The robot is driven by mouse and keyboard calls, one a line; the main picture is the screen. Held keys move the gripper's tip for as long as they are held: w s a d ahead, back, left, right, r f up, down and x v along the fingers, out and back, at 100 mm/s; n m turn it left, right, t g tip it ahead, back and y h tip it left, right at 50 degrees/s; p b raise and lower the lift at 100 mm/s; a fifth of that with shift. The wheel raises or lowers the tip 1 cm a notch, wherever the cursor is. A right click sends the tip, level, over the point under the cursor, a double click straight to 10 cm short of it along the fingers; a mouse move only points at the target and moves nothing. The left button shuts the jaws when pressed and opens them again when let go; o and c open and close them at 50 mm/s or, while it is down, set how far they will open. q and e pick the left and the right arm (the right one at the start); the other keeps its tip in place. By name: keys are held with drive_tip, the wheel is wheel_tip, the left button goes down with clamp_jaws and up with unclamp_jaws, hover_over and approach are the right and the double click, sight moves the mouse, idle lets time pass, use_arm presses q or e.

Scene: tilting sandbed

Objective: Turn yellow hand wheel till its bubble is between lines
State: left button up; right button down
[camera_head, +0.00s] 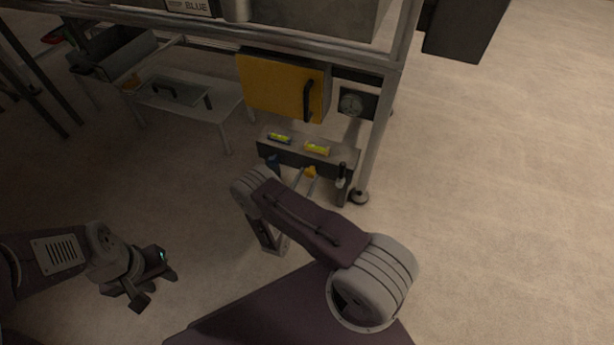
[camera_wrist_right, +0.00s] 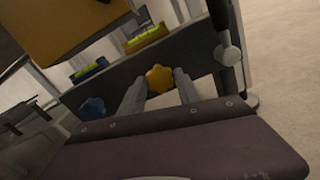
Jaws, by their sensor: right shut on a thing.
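The yellow hand wheel (camera_head: 310,171) is a small lobed knob on the front of a dark panel under the bench; it also shows in the right wrist view (camera_wrist_right: 159,78). My right gripper (camera_wrist_right: 162,80) has one finger on each side of it and is shut on it. The yellow-framed level vial (camera_head: 317,149) sits on the panel's top above the wheel, and shows in the right wrist view (camera_wrist_right: 146,38). Its bubble and lines are too small to read. My left gripper (camera_head: 157,288) is open and empty, low over the floor at left, away from the panel.
A blue hand wheel (camera_wrist_right: 93,107) and a blue-framed vial (camera_head: 279,138) are left of the yellow ones. A lever with a pale knob (camera_head: 341,182) is close on the right. A yellow door (camera_head: 284,85) hangs above. A low white table (camera_head: 185,100) stands left.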

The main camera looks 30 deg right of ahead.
drive_tip(key=m+p, duration=0.3)
drive_tip(key=m, duration=0.2)
drive_tip(key=shift+r+m, duration=0.15)
drive_tip(key=shift+m, duration=0.15)
drive_tip(key=m+p, duration=0.3)
drive_tip(key=m, duration=0.2)
drive_tip(key=shift+p, duration=0.3)
drive_tip(key=m+p, duration=0.3)
drive_tip(key=m, duration=0.3)
drive_tip(key=shift+m, duration=0.3)
drive_tip(key=m+p, duration=0.2)
drive_tip(key=m, duration=0.2)
drive_tip(key=shift+m, duration=0.4)
drive_tip(key=c, duration=0.9)
unclamp_jaws()
drive_tip(key=shift+f, duration=0.2)
drive_tip(key=shift+o, duration=0.2)
